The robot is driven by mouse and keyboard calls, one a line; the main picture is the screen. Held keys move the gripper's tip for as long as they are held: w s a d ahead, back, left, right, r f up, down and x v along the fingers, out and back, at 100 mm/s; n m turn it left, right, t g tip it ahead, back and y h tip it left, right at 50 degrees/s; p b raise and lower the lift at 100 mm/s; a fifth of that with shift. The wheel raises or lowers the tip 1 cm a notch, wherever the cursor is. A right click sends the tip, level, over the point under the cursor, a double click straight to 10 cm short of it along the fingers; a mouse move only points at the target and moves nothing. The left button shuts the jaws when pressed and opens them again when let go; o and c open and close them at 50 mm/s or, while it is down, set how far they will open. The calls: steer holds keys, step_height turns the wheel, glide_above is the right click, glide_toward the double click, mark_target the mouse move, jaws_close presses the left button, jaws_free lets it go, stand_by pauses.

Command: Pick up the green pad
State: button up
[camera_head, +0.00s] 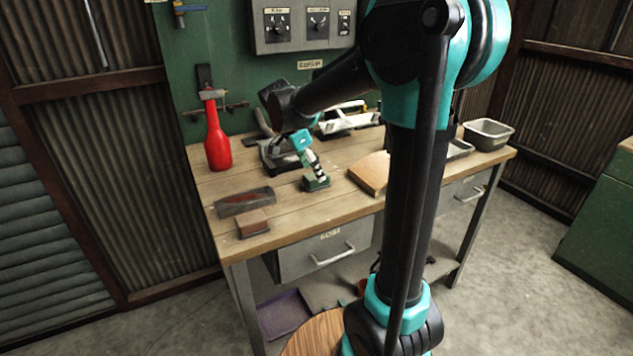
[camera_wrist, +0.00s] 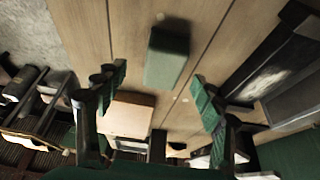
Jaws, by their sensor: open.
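The green pad (camera_wrist: 167,57) is a small rectangular block lying flat on the wooden bench top, in the upper middle of the wrist view. In the head view, the green pad (camera_head: 317,184) is on the bench near its front middle, just below the end of my arm. My gripper (camera_wrist: 158,82) is open and empty, its two green-faced fingers spread wide, with the pad ahead of the gap between them. In the head view my gripper (camera_head: 318,170) points down close over the pad. The exact gap between fingers and pad is hard to tell there.
A wooden block (camera_head: 371,173) lies right of the pad. A brown block (camera_head: 253,223) and a dark flat piece (camera_head: 244,202) lie to the left.

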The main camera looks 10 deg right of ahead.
steer(key=x, duration=0.4)
steer(key=shift+w, duration=0.2)
steer(key=shift+c, duration=0.3)
steer(key=c, duration=1.2)
